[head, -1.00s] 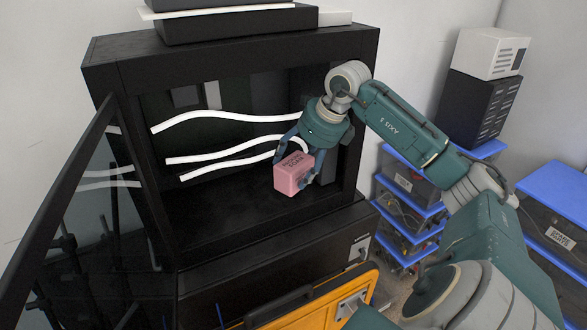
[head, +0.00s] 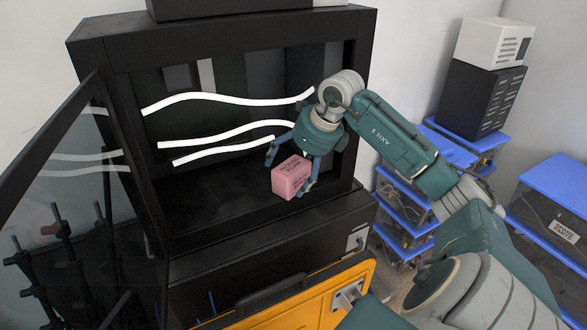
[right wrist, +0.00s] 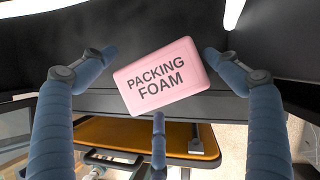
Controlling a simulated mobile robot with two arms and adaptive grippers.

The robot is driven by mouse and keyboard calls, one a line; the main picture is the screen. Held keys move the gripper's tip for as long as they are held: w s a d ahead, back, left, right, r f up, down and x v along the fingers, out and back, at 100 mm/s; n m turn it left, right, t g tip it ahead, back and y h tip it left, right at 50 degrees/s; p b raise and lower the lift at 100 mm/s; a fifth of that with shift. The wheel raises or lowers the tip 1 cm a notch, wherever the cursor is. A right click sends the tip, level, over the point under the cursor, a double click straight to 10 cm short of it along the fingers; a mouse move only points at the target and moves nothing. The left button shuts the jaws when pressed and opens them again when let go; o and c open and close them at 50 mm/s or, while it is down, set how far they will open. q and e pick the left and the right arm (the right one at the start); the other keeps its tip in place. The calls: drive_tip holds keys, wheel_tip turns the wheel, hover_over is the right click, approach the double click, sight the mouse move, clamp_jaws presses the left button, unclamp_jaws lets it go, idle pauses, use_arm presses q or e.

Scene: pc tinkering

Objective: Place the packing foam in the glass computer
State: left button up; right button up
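The packing foam (head: 290,177) is a pink block with dark lettering. It sits just inside the open front of the black glass computer (head: 205,210), on or very close to its floor, towards the right. The right wrist view shows its label face (right wrist: 160,78). My right gripper (head: 288,168) is over the foam with its fingers spread around it. In the right wrist view the fingertips (right wrist: 160,65) stand at both sides of the block, seemingly just clear of it. The glass door (head: 65,180) stands open at the left. My left gripper is out of view.
White glowing tubes (head: 215,135) run across the case behind the foam. An orange case (head: 305,300) is below in front. Blue-lidded bins (head: 560,190) and a black drawer unit (head: 480,100) stand at the right. The case floor left of the foam is clear.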

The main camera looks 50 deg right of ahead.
drive_tip(key=shift+d, duration=0.1)
drive_tip(key=shift+s+d+r, duration=0.1)
drive_tip(key=b+v, duration=0.2)
drive_tip(key=v, duration=0.9)
drive_tip(key=shift+r, duration=0.35)
drive_tip(key=shift+s+f, duration=0.1)
